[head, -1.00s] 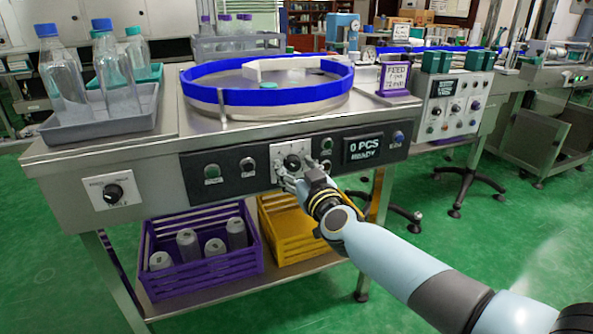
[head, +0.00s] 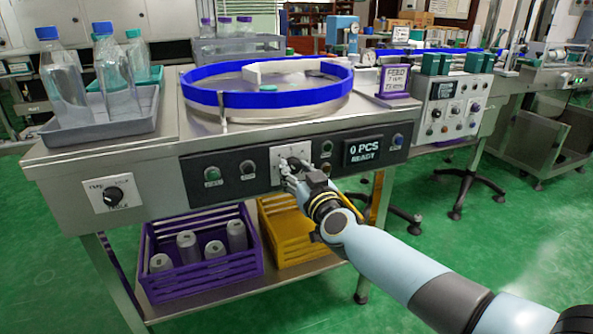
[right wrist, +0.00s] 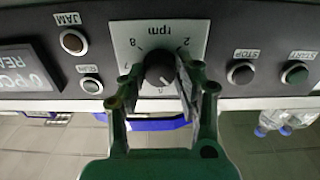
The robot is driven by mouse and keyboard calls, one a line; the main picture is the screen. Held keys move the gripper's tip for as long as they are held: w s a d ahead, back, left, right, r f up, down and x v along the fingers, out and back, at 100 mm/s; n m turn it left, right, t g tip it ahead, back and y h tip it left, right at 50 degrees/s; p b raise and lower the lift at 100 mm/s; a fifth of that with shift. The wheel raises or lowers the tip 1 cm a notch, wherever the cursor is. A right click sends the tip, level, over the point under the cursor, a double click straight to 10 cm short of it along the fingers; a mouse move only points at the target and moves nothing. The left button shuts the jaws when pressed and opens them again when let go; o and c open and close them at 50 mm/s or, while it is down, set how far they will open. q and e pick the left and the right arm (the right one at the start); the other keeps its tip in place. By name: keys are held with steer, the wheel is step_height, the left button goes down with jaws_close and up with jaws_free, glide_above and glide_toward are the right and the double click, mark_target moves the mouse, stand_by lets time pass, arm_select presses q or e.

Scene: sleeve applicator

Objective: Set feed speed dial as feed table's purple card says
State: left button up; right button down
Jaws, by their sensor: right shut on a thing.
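The feed speed dial is a black knob (right wrist: 160,69) on a pale plate marked "rpm" with numbers, upside down in the right wrist view. The 8 and 2 can be read; the knob's exact setting cannot. In the head view the plate (head: 278,157) is partly behind my right gripper (head: 289,167). My right gripper (right wrist: 163,84) is shut on the knob, with a finger at each side. The purple card (head: 398,80) stands on the feed table's (head: 250,122) right end, headed "FEED"; its smaller lines are too blurred to read surely. My left gripper is not in view.
Buttons (head: 247,167) flank the dial, and a display (head: 374,150) reads "0 PCS READY". A blue-rimmed round feeder (head: 268,98) and a grey bottle tray (head: 100,136) stand on top. Crates (head: 202,275) sit below.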

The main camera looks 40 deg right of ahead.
steer(key=m, duration=0.6)
steer(key=shift+p, duration=0.35)
steer(key=m, duration=0.6)
steer(key=shift+f, duration=0.1)
steer(key=m+b, duration=0.1)
steer(key=m, duration=0.5)
steer(key=shift+m, duration=0.3)
steer(key=m, duration=0.3)
steer(key=shift+m+b, duration=0.3)
steer(key=shift+b, duration=0.05)
steer(key=shift+m+b, duration=0.35)
steer(key=shift+m, duration=1.45)
steer(key=c, duration=0.9)
jaws_free()
steer(key=shift+c, duration=0.2)
